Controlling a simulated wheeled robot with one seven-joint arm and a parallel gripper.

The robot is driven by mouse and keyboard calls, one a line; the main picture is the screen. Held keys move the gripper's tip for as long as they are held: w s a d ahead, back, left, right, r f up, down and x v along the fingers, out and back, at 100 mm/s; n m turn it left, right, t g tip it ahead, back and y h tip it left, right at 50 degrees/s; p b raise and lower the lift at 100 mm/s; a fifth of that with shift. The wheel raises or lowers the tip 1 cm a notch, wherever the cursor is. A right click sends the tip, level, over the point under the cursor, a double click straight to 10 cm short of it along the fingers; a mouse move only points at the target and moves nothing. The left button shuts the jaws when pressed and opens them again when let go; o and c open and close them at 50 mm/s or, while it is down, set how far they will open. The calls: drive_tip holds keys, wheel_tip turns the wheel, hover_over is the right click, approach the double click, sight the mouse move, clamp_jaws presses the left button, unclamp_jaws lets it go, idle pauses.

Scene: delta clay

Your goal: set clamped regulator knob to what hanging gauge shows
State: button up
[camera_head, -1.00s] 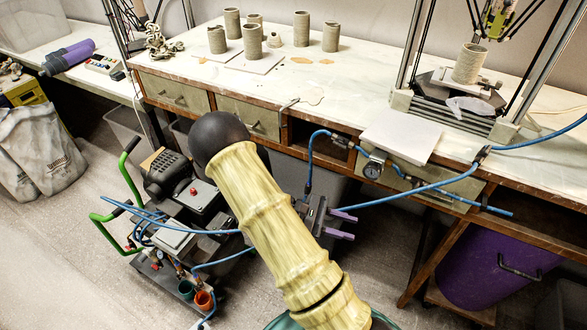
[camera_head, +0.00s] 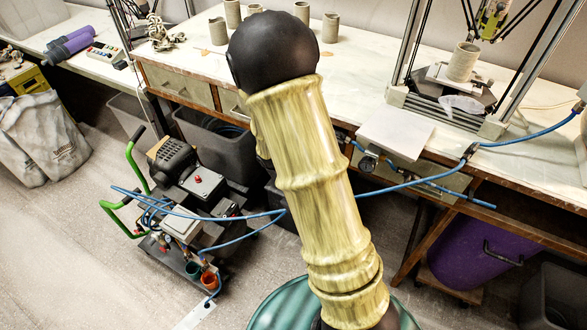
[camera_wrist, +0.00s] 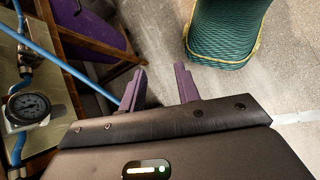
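I cannot make out which part is the regulator knob. My gripper (camera_wrist: 158,85) has two purple fingers, apart and empty, to the right of the gauge. In the head view my arm hides it.
A blue hose (camera_head: 420,185) runs along the bench front. A cart with a compressor (camera_head: 175,160) stands at left on the floor. A purple barrel (camera_head: 470,245) is under the bench. A pale board (camera_head: 395,132) lies near the bench edge.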

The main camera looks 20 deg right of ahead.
drive_tip(key=w+a+r+m+t+y+p, duration=0.1)
drive_tip(key=a+r+m+t+y+p, duration=0.1)
drive_tip(key=r, duration=0.5)
drive_tip(key=w+a+r+m+t+y+p, duration=0.1)
drive_tip(key=a+r+m+t+y+p, duration=0.1)
drive_tip(key=a+r+t+p, duration=0.3)
wheel_tip(320, 180, up, 4)
drive_tip(key=shift+f+t+y+p, duration=0.25)
drive_tip(key=shift+t+y+p, duration=0.05)
drive_tip(key=shift+y, duration=0.1)
drive_tip(key=shift+a+r+t, duration=0.15)
drive_tip(key=shift+r+t, duration=0.35)
drive_tip(key=shift+r, duration=0.2)
drive_tip(key=shift+o, duration=0.5)
drive_tip(key=shift+w, duration=0.2)
